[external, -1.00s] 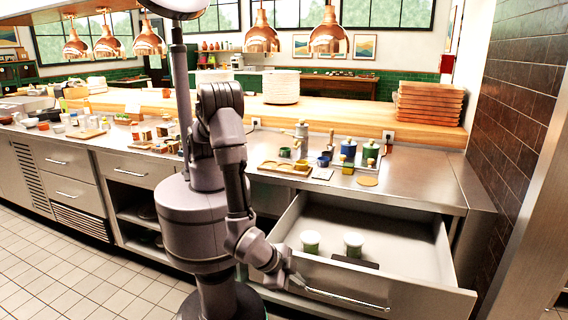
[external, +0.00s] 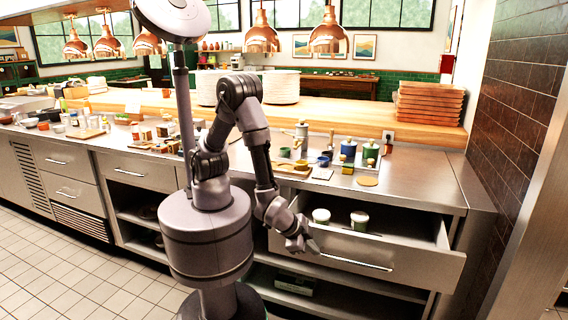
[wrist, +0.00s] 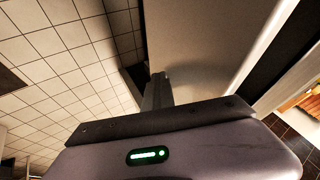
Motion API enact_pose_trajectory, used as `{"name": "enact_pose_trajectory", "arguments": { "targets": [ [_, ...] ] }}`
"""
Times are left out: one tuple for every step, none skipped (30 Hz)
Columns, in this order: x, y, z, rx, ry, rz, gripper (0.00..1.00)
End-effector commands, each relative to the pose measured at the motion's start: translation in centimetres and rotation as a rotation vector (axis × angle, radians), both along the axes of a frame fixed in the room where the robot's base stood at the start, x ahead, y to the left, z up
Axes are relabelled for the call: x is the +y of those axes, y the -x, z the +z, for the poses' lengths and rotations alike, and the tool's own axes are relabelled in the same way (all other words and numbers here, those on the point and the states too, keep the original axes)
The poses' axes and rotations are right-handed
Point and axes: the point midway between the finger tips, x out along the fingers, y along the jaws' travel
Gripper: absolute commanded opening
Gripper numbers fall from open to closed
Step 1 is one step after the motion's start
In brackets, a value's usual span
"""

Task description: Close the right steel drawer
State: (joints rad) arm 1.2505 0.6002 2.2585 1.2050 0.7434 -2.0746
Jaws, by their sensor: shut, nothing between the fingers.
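The right steel drawer (external: 415,262) is partly open and juts out from the counter at the right in the external view. A long bar handle (external: 356,263) runs along its front. My gripper (external: 314,248) is shut and empty, at the left end of the drawer front, near the handle's left end. In the wrist view the shut fingers (wrist: 158,88) point at a pale flat panel, which looks like the drawer front (wrist: 215,45). I cannot tell whether they touch it.
An open shelf (external: 350,288) with a dark box (external: 295,283) lies below the drawer. The steel counter (external: 425,195) above holds jars, a tray and a board (external: 290,171). A tiled wall (external: 515,110) stands at the right. The tiled floor (external: 60,270) at left is clear.

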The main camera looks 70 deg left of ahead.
Motion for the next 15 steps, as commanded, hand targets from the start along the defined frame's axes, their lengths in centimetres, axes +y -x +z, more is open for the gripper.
{"name": "enact_pose_trajectory", "arguments": {
  "targets": [
    [1.1,-1.0,-0.1,-0.001,-0.002,0.006,0.00],
    [1.7,-1.6,0.0,-0.001,-0.002,0.006,0.00],
    [2.5,-2.4,0.0,0.000,-0.001,0.006,0.00],
    [3.1,-3.0,0.0,0.000,-0.002,0.007,0.00],
    [3.7,-3.6,0.1,0.000,-0.002,0.007,0.00],
    [4.5,-4.4,0.1,0.000,-0.002,0.007,0.00],
    [5.1,-4.9,0.1,0.001,-0.001,0.006,0.00],
    [5.6,-5.5,0.1,0.001,-0.001,0.007,0.00],
    [6.3,-6.2,0.1,0.000,0.000,0.007,0.00],
    [6.9,-6.8,0.1,0.000,-0.001,0.006,0.00],
    [7.4,-7.3,0.1,0.000,-0.001,0.006,0.00],
    [8.0,-7.9,0.1,0.001,-0.001,0.007,0.00],
    [8.5,-8.4,0.1,0.001,0.000,0.006,0.00],
    [9.0,-8.8,0.1,0.000,0.000,0.007,0.00],
    [9.5,-9.4,0.1,-0.001,0.000,0.005,0.00]
  ]
}}
